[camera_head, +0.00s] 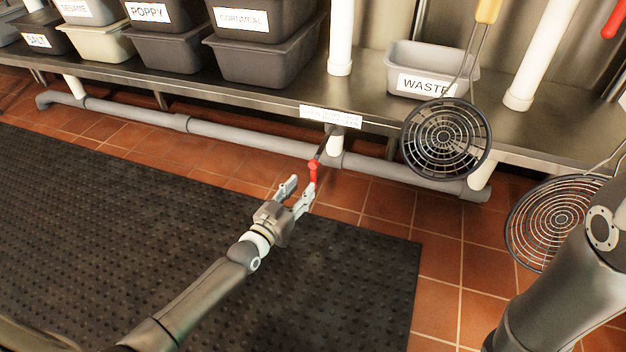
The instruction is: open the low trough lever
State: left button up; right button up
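The low trough lever (313,171) is a dark rod with a red grip, reaching out from under the steel shelf near the grey pipe. A small white label (331,116) is on the shelf edge above it. My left gripper (297,190) is open, with its fingers spread and pointing toward the shelf. Its right finger is at the lower end of the red grip; I cannot tell whether they touch. My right arm shows at the lower right, but its gripper is not in view.
A grey pipe (250,137) runs low along the shelf (290,100). A round strainer (446,139) hangs before the WASTE bin (407,82), and another strainer (555,222) is at right. Labelled bins stand at upper left. A black mat (90,230) covers the tiled floor.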

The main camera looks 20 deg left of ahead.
aim_at(312, 177)
pick_arm(q)
jog(key=b+x, duration=0.1)
jog(key=x, duration=0.1)
jog(key=b+x, duration=0.2)
jog(key=x, duration=0.1)
jog(key=shift+w+d+f, duration=0.1)
jog(key=shift+w+f, duration=0.1)
jog(key=shift+w, duration=0.1)
jog(key=shift+b+x, duration=0.45)
jog(key=shift+x, duration=0.35)
jog(key=shift+r, duration=0.15)
grip_shut()
